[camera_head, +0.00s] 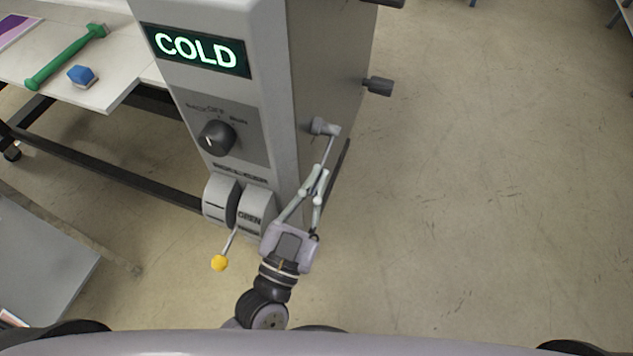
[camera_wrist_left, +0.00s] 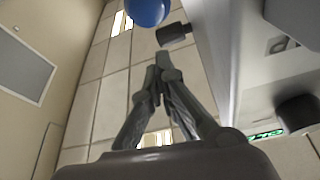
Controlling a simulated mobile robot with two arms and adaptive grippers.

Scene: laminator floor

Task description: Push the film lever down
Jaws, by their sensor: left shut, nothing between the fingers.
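The grey machine (camera_head: 270,90) has a grey crank-like fitting (camera_head: 322,126) on its side face. My left gripper (camera_head: 328,150) is shut and empty beside that face, pointing up. In the left wrist view its closed fingertips (camera_wrist_left: 163,60) lie below a blue rounded thing (camera_wrist_left: 148,10), cut off by the top edge. A second lever with a yellow knob (camera_head: 219,263) sticks out from the front, by the OPEN marking. My right gripper is not seen.
The machine front has a lit COLD display (camera_head: 197,50) and a black dial (camera_head: 217,138). A dark knob (camera_head: 378,86) sticks out from its side. A white table (camera_head: 125,75) at the left holds a green hammer-like tool (camera_head: 65,57) and a blue block (camera_head: 82,75). The floor at right is clear.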

